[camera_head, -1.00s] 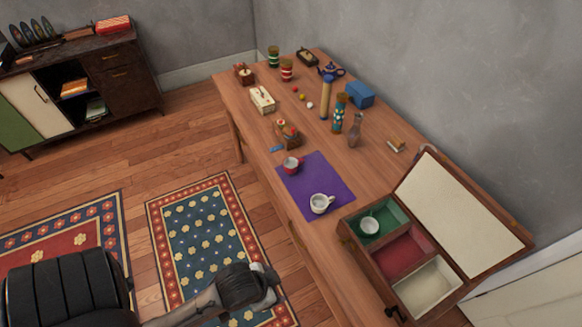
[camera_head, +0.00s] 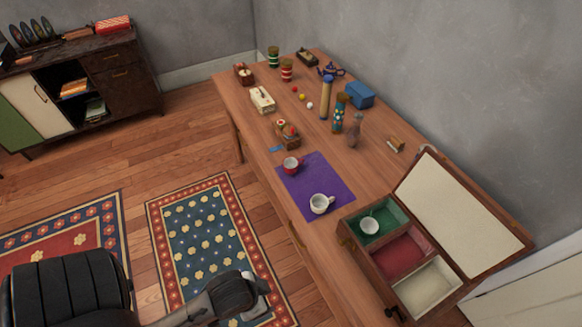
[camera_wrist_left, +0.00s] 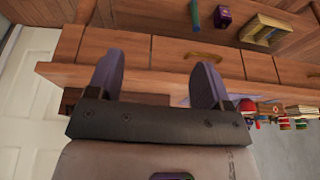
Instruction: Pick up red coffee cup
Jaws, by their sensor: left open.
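A red coffee cup (camera_head: 291,165) stands on the purple mat (camera_head: 322,187), near the mat's far-left edge in the head view. A white cup (camera_head: 320,204) stands on the same mat, nearer to me. My left gripper (camera_head: 262,290) is below and in front of the table, well apart from the red cup. In the left wrist view my left gripper (camera_wrist_left: 158,75) is open, its two dark fingers apart with nothing between them. My right gripper is not in view.
An open wooden box (camera_head: 402,262) with green, red and cream compartments stands at the table's near end; a white cup (camera_head: 369,225) sits in the green one. A wooden box with small items (camera_head: 287,137) stands behind the red cup.

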